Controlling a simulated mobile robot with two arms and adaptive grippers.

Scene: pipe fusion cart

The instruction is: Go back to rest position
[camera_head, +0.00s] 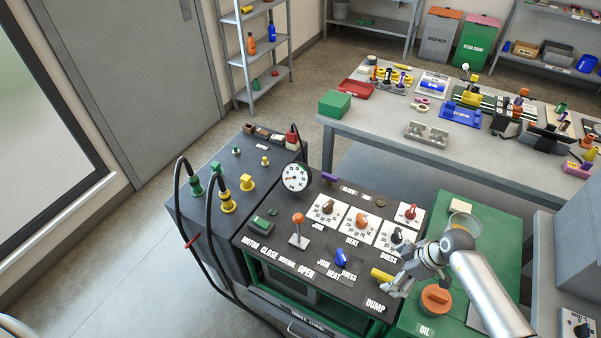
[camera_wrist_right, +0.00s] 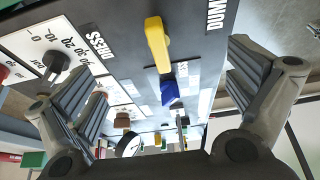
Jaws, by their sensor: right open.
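My right gripper (camera_head: 392,272) is over the right front part of the cart's black control panel (camera_head: 290,240). It is open, with its two fingers spread wide in the right wrist view (camera_wrist_right: 163,75). The yellow DUMP lever (camera_head: 381,275) is just left of the fingers in the head view. In the wrist view the lever (camera_wrist_right: 157,45) appears in the gap between the fingers, with no finger seen touching it. My left gripper is not in view.
The panel carries a blue selector (camera_head: 341,257), an orange-topped lever (camera_head: 298,222), a gauge (camera_head: 295,178) and several dials. An orange OIL cap (camera_head: 436,298) is close below my right wrist. Black hoses (camera_head: 208,240) hang at the left. A cluttered grey workbench (camera_head: 380,145) stands behind.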

